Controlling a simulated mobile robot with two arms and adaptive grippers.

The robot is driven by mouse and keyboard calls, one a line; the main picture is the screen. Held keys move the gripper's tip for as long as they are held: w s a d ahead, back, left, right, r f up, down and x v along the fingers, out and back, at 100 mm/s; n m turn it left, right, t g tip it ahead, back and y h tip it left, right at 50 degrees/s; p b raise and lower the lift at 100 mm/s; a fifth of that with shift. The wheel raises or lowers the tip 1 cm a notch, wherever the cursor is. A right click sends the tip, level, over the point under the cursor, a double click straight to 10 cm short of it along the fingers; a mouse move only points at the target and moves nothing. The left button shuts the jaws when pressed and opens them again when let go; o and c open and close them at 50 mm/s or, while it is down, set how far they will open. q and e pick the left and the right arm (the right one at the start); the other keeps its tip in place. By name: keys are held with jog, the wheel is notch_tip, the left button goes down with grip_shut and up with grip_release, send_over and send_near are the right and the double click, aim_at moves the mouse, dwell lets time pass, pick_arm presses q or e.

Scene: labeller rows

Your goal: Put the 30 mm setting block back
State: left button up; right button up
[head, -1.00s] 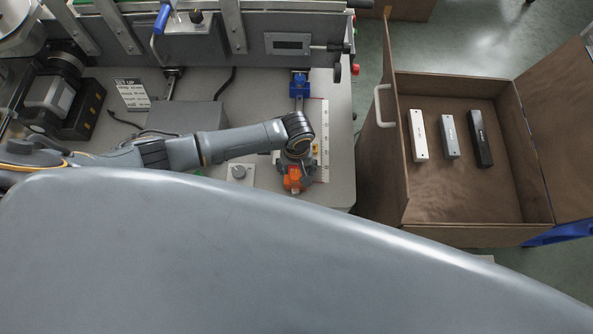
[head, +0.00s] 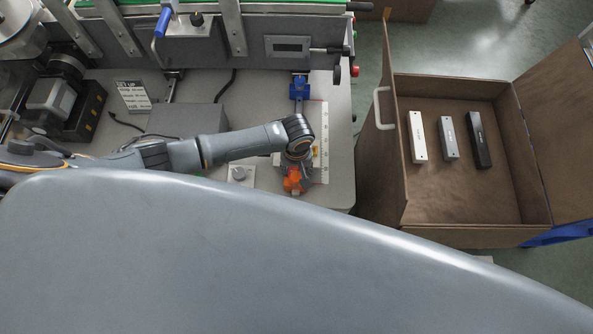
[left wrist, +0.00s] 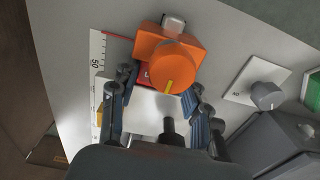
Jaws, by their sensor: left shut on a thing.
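My left gripper (head: 294,170) reaches down over the right part of the bench, beside an orange stop with a knob (head: 293,182). In the left wrist view my left gripper (left wrist: 163,116) is shut on a pale grey block (left wrist: 145,112), which looks like the setting block; I cannot read a size on it. The block sits right against the orange stop (left wrist: 170,58), with a bit of red between them. I cannot tell whether they touch. The block is hidden under the gripper in the head view. My right gripper is not in view.
An open brown box (head: 450,233) at the right holds a white bar (head: 417,137), a grey bar (head: 449,138) and a black bar (head: 480,140), with bare floor around them. A white ruler (head: 325,145), a blue clamp (head: 299,88) and a grey knob plate (head: 240,174) are near the gripper.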

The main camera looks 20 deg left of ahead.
pick_arm(q)
jog(key=shift+w+r, duration=0.1)
jog(key=shift+r, duration=0.05)
jog(key=shift+d, duration=0.2)
jog(key=shift+w+d, duration=0.2)
jog(key=shift+d, duration=0.35)
jog(key=shift+w+d, duration=0.15)
jog(key=shift+d, duration=0.4)
jog(key=shift+w+d+r+b, duration=0.15)
jog(key=shift+w+d, duration=0.1)
jog(key=shift+d, duration=0.7)
jog(key=shift+w+d+f+b, duration=0.15)
jog(key=shift+w+d, duration=0.15)
jog(key=shift+d, duration=0.6)
jog(key=shift+w+d+r+b, duration=0.15)
jog(key=shift+w+d, duration=0.1)
jog(key=shift+d, duration=0.7)
notch_tip(320, 180, up, 9)
jog(key=p, duration=1)
